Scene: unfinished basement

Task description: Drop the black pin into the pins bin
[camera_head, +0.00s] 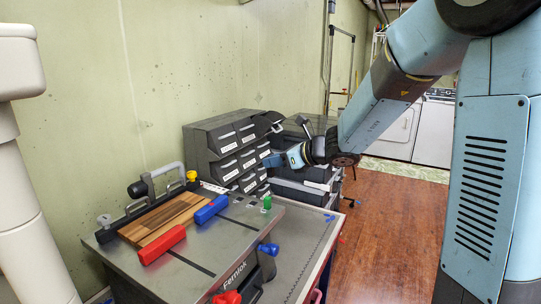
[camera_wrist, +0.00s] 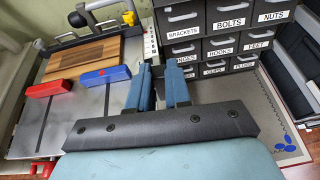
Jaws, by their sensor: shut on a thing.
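My gripper (camera_head: 274,160) reaches left toward the grey drawer cabinet (camera_head: 212,150) and is in front of its right side. In the wrist view its two blue fingers (camera_wrist: 158,68) are a small gap apart, shut on the black pin. The pin itself is barely distinguishable against the dark background between the fingers. The cabinet's labelled bins read brackets, bolts, nuts, hooks, feet, clips and plugs. I cannot read a pins label; my fingers hide part of the lower left of the cabinet in the wrist view.
A metal bench (camera_head: 200,250) carries a wooden board (camera_head: 160,222), a red block (camera_head: 162,244), a blue block (camera_head: 211,209) and a small green piece (camera_head: 267,203). Blue pieces (camera_wrist: 286,147) lie on the grey mat at right. Wooden floor (camera_head: 385,220) is clear on the right.

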